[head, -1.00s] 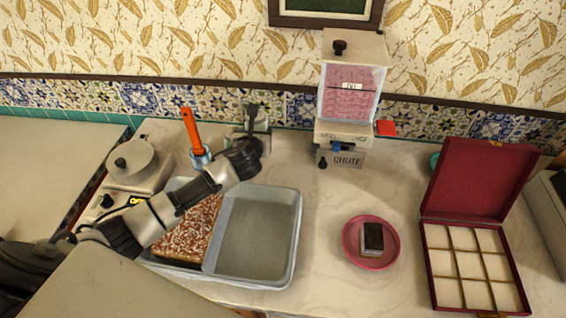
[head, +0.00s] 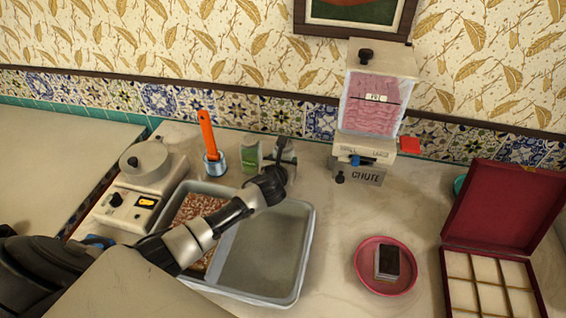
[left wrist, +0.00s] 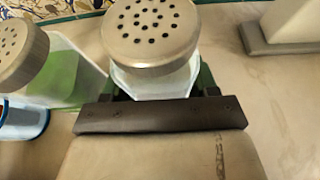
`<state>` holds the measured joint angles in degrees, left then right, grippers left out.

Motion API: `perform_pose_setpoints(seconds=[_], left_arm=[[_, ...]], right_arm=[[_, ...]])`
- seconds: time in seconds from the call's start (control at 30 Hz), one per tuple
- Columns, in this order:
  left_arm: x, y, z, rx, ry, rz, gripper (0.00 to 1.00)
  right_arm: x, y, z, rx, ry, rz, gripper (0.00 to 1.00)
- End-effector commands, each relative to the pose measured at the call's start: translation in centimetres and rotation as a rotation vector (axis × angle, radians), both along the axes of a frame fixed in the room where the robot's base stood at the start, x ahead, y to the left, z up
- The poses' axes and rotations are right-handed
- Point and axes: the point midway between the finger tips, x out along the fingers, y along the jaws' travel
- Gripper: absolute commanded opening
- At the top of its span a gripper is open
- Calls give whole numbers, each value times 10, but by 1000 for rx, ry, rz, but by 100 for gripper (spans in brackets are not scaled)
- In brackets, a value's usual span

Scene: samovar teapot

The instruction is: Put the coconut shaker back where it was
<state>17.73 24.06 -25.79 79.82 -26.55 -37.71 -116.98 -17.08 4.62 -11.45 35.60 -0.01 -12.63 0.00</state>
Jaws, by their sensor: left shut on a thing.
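The coconut shaker, a clear jar with white contents and a perforated metal lid, is held in my left gripper (head: 282,158). In the left wrist view the shaker (left wrist: 152,35) stands between the jaws of the gripper (left wrist: 160,95), its lid facing the camera. In the head view my gripper hides most of it. A similar shaker with green contents (head: 251,155) stands just to the left; it also shows in the left wrist view (left wrist: 62,70). Whether the held shaker touches the counter I cannot tell. My right gripper is not in view.
A blue-rimmed cup with an orange-handled tool (head: 213,163) stands left of the shakers. The grey tray (head: 309,235) lies in front, partly under my arm. The chute dispenser (head: 376,105) stands to the right. A pink plate (head: 363,275) and a red box (head: 500,210) lie further right.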

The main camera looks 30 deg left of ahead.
Motion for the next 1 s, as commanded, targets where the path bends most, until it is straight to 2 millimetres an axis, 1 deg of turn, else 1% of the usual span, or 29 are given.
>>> perform_pose_setpoints(seconds=[0.2, 0.33, 0.37, 0.5, 0.53, 0.77, 0.87, 1.0], left_arm=[[1, 0, 1, 1, -3, 0, 29], [1, 0, -3, 0, -3, -1, 29], [0, 0, -3, 0, -2, 0, 61], [0, 0, -3, 0, -1, 0, 82], [0, 0, -3, 0, -1, 0, 85], [0, 0, -2, 0, -1, 0, 85], [0, 0, 2, 0, -2, 0, 85], [-12, -3, 6, 1, -3, -1, 85]], right_arm=[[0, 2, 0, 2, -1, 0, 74], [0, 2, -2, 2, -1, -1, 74], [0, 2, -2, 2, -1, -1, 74], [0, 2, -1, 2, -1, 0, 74], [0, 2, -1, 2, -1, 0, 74], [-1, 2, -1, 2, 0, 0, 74], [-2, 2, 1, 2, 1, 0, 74], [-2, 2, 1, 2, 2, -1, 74]])
